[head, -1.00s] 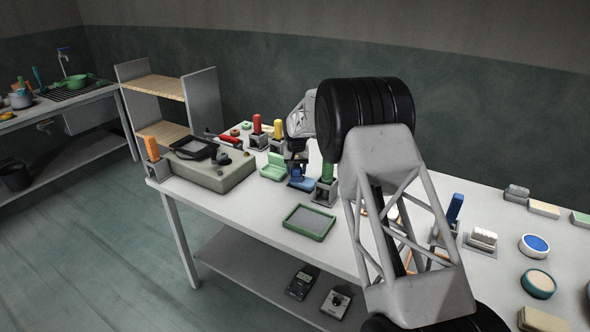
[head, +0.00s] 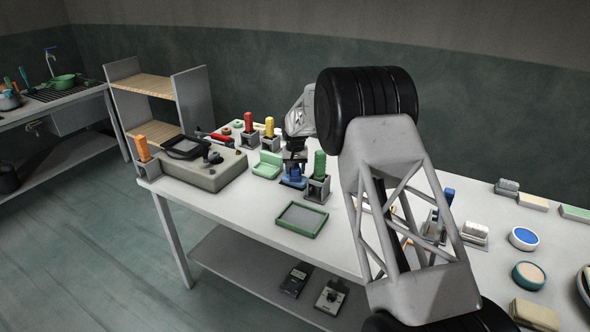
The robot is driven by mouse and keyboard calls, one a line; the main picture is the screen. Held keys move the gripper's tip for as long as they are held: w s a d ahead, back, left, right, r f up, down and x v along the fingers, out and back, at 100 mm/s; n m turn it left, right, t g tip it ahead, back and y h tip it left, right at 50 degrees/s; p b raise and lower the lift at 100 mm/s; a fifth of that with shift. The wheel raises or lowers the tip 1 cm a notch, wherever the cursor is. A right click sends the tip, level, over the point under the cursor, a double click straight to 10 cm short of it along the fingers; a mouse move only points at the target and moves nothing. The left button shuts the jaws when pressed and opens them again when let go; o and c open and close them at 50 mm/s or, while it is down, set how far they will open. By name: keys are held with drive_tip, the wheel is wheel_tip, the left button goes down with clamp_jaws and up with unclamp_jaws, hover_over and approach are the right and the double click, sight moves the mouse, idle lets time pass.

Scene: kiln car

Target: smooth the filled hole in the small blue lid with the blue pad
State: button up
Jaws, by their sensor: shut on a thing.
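My gripper (head: 294,162) is seen from afar at the middle of the table, pointing down. It is shut on the blue pad (head: 293,171), a small blue block below the fingers. A small blue flat piece, which looks like the small blue lid (head: 290,183), lies right under the pad. The pad covers part of it, and I cannot tell whether they touch. The filled hole is hidden or too small to make out.
A green-handled tool in a grey holder (head: 319,180) stands close right of the gripper. A light green open case (head: 267,166) is close left. A green-rimmed tray (head: 302,219) lies in front. My arm hides the table's middle right.

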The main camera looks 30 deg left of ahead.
drive_tip(key=shift+d, duration=0.1)
drive_tip(key=shift+d, duration=1.8)
drive_tip(key=shift+a, duration=0.1)
drive_tip(key=shift+a, duration=1.8)
drive_tip(key=shift+a, duration=0.2)
drive_tip(key=shift+a, duration=1.7)
